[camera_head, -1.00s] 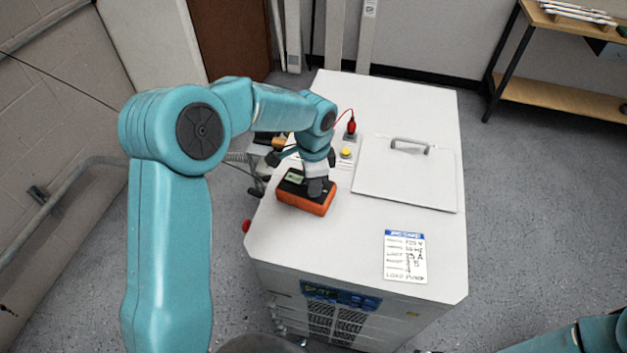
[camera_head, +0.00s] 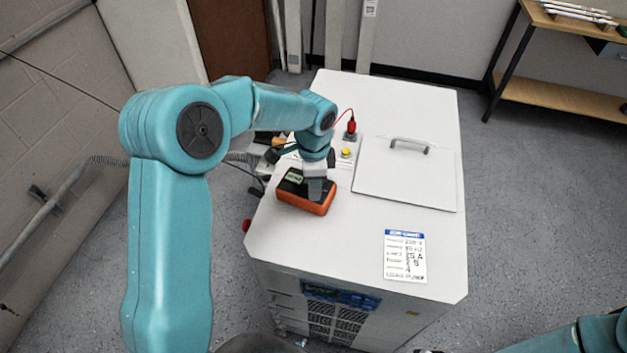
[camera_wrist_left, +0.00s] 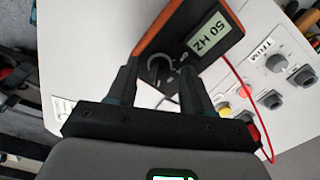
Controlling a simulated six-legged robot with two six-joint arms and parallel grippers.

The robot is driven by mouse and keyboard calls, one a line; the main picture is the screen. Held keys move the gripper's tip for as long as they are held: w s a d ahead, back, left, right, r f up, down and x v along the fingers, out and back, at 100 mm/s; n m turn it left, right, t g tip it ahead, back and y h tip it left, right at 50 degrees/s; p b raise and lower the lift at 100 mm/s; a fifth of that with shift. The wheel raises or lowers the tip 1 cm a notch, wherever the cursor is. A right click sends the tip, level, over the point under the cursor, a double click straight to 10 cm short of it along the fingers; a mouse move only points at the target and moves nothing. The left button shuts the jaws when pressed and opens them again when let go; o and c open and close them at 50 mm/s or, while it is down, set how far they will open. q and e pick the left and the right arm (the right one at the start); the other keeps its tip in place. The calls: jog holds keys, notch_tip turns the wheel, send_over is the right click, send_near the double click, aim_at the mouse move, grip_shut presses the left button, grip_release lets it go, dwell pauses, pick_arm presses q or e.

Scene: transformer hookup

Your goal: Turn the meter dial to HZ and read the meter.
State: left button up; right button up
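The orange and black meter (camera_head: 318,206) lies on the white cabinet's top, near its left edge. In the left wrist view the meter (camera_wrist_left: 150,42) has a lit display (camera_wrist_left: 207,36) reading "50 HZ". Its dark round dial (camera_wrist_left: 159,68) has pale marks around it, too small to read. My left gripper (camera_head: 314,192) points down over the meter. In the left wrist view the fingers of this gripper (camera_wrist_left: 160,78) stand apart on either side of the dial, with visible gaps. My right arm shows at the lower right; its gripper is not seen.
The cabinet top (camera_head: 350,240) holds a lidded panel with a handle (camera_head: 408,147), a blue-headed card (camera_head: 405,256) and a yellow button (camera_head: 346,153). A red plug (camera_head: 351,126) has a red lead. Knobs (camera_wrist_left: 277,63) sit beside the meter near a "TRIM" label.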

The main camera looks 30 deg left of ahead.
pick_arm(q)
notch_tip(320, 180, up, 16)
jog(key=shift+r, duration=0.2)
dwell(0.4)
notch_tip(320, 180, up, 10)
jog(key=p, duration=0.9)
jog(key=shift+s+p, duration=0.15)
jog(key=shift+p, duration=0.2)
